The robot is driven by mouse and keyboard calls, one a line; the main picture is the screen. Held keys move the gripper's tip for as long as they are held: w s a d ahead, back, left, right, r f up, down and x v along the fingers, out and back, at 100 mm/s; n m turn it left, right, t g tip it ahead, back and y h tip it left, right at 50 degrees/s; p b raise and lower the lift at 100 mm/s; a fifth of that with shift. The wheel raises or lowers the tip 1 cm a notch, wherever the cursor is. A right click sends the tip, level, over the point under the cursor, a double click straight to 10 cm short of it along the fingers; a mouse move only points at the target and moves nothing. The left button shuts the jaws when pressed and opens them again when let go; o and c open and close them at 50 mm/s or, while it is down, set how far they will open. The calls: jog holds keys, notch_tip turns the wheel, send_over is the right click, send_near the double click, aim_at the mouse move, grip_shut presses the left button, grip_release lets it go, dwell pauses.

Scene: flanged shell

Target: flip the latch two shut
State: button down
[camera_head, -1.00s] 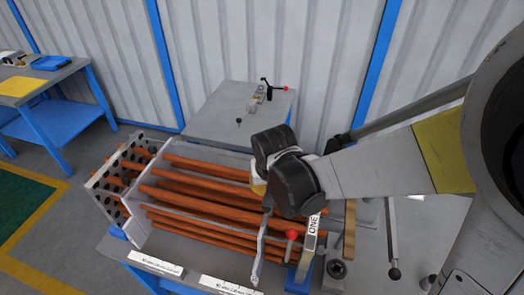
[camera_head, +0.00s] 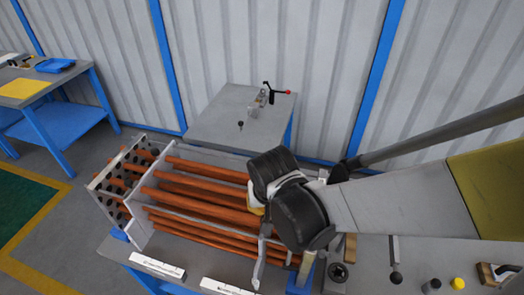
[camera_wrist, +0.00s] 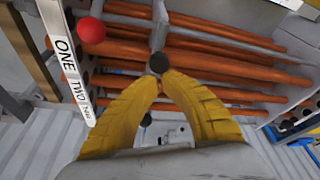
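My gripper's two yellow fingers (camera_wrist: 163,80) lean inward in the wrist view, with their tips close together. A dark round knob (camera_wrist: 160,63) shows right at the tips; I cannot tell whether they pinch it or only sit in front of it. Which latch the knob belongs to is unclear. A white label strip (camera_wrist: 74,75) reading ONE, TWO, THREE runs along the left of the wrist view, beside a red ball (camera_wrist: 91,30). In the head view my gripper's dark body (camera_head: 290,200) hangs over the right end of the shell's tubes and hides the fingertips and the latches there.
The flanged shell's orange tubes (camera_head: 200,195) end at a perforated plate (camera_head: 120,180) on the left. Behind stands a grey table (camera_head: 220,118) with a red-tipped toggle clamp (camera_head: 268,93). Small knobs and parts, including a yellow one (camera_head: 457,283), stand on the bench at right.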

jog(key=shift+w, duration=0.1)
jog(key=shift+w, duration=0.25)
notch_tip(320, 180, up, 9)
jog(key=p, duration=0.2)
jog(key=shift+r, duration=0.2)
jog(key=shift+w, duration=0.1)
dwell(0.4)
